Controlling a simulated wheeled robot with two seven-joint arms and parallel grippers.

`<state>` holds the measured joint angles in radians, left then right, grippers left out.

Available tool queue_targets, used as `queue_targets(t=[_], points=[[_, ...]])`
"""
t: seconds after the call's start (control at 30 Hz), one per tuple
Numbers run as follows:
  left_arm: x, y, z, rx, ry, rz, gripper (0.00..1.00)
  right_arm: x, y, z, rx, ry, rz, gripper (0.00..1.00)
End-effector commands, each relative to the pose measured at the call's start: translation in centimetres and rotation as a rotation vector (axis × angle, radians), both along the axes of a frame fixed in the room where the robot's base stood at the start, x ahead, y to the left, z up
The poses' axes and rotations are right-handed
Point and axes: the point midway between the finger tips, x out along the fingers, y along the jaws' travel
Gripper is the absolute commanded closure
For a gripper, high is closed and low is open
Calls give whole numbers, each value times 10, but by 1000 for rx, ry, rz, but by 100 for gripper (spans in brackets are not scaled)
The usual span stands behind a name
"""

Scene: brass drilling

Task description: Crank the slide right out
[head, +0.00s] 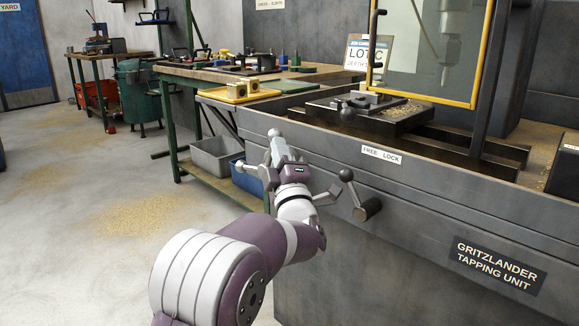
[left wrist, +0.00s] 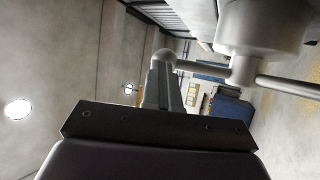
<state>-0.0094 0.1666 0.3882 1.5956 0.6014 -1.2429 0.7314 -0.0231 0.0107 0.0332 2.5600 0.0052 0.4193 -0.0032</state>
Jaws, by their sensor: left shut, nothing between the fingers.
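The slide (head: 385,119) is a dark plate on the machine bed, with a small vise-like block (head: 368,100) and brass chips on it. The crank is a spoked wheel on the machine's front with ball-ended handles; one ball (head: 274,132) shows above my left gripper (head: 276,146). My left gripper is shut and empty, its fingers close to that ball. In the left wrist view the fingers (left wrist: 162,90) point at the ball (left wrist: 164,57), and a spoke runs from it to the hub (left wrist: 258,28). Whether they touch I cannot tell. My arm partly hides the crank hub.
A ball-ended lever (head: 357,194) sits right of the crank, below the FREE LOCK label (head: 381,154). A yellow-framed guard (head: 425,98) stands over the bed. A workbench (head: 217,76) is behind, with a grey bin (head: 211,161) below. Floor at left is open.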

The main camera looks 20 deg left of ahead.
Motion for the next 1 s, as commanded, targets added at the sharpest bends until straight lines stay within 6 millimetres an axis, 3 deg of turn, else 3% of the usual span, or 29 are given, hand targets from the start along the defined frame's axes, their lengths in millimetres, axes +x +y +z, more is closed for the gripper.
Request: queue_targets(t=[0.4, 1.0], points=[[8, 21, 18, -36, 14, 2, 100, 0, 0, 15, 0, 0, 0, 100], [11, 29, 19, -114, 45, 3, 100, 0, 0, 21, 0, 0, 0, 100]])
